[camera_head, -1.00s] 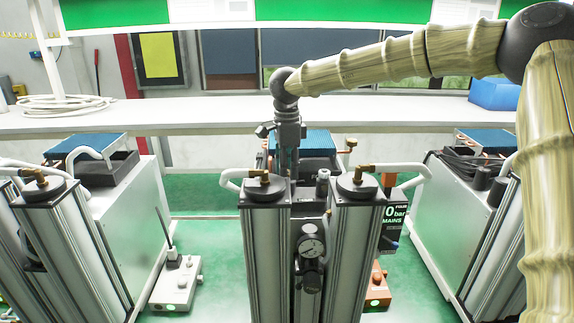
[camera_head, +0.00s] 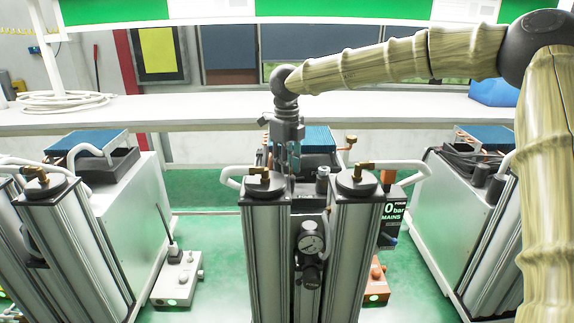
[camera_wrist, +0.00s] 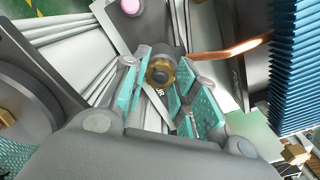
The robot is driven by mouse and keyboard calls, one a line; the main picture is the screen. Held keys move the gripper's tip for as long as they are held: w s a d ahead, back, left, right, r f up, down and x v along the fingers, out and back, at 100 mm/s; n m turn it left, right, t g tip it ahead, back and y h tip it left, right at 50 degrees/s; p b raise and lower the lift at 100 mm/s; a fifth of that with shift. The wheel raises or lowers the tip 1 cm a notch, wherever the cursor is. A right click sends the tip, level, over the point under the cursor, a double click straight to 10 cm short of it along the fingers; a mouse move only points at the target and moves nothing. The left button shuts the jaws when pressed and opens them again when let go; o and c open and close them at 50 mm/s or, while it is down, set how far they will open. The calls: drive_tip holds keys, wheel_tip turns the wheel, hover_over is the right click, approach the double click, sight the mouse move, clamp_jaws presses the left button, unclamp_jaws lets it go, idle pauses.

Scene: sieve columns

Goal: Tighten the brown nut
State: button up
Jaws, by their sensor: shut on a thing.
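The brown nut (camera_wrist: 160,73) is a small brass-brown ring on the end of a grey fitting in the wrist view. My gripper (camera_wrist: 161,88) has its teal-padded fingers on either side of the nut, shut on it. In the head view my gripper (camera_head: 283,160) points straight down behind the two front columns. The nut cannot be made out there, hidden by the fingers and columns.
Two upright columns with black caps (camera_head: 265,184) and brass elbows stand in front of my gripper. A round gauge (camera_head: 311,244) sits between them. A blue finned block (camera_head: 319,139) is close behind, and a copper pipe (camera_wrist: 230,52) runs nearby in the wrist view.

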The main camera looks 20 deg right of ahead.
drive_tip(key=m, duration=0.5)
drive_tip(key=shift+w+r+m+b, duration=0.1)
drive_tip(key=shift+m+b, duration=0.2)
drive_tip(key=m+b, duration=0.1)
drive_tip(key=m, duration=0.4)
drive_tip(key=shift+m, duration=0.3)
drive_tip(key=shift+r, duration=0.1)
drive_tip(key=o, duration=0.8)
drive_tip(key=shift+d, duration=0.1)
drive_tip(key=shift+o, duration=1.1)
wheel_tip(320, 180, up, 12)
